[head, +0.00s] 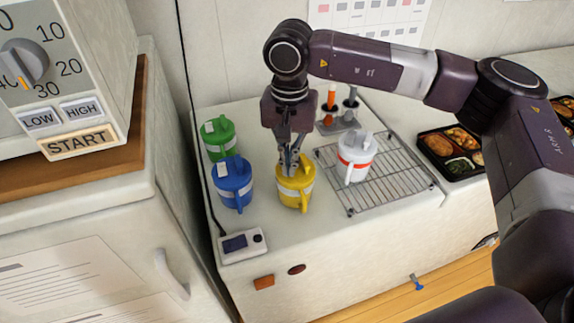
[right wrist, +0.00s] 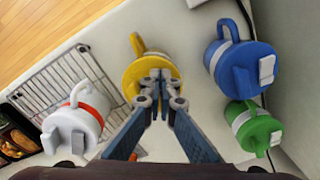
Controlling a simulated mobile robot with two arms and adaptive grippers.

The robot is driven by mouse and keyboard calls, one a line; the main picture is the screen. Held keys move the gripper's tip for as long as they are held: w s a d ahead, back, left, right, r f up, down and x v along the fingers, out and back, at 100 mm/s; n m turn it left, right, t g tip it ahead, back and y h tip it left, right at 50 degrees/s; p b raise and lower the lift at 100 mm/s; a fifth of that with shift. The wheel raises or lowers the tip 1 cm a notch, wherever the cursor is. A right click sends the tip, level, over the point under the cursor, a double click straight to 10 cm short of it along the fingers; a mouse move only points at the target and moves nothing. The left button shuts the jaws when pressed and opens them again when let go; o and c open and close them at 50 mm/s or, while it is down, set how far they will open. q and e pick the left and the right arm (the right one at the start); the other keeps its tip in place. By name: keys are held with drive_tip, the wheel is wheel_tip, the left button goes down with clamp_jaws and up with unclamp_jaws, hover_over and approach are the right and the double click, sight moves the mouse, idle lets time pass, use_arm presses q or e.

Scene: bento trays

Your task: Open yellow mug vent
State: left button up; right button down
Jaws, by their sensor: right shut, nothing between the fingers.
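The yellow mug (head: 291,194) stands upright on the white counter, with its handle toward the front in the head view. In the right wrist view the yellow mug (right wrist: 142,66) is under my fingertips. My right gripper (head: 289,170) points down at the top of its lid, with its fingers shut and nothing held between them. The right gripper (right wrist: 161,78) covers much of the lid in the wrist view. The vent is hidden behind the fingers, so I cannot tell its state or whether I touch it. My left gripper is not in view.
A blue mug (head: 232,186) and a green mug (head: 217,133) stand left of the yellow one. A white mug with a red band (head: 355,160) stands on a wire rack (head: 397,177) at right. A small device (head: 242,246) lies at the front left edge.

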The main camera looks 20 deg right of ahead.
drive_tip(key=shift+r, duration=0.1)
drive_tip(key=shift+r+p, duration=1.65)
drive_tip(key=shift+r, duration=1.75)
drive_tip(key=shift+f, duration=0.1)
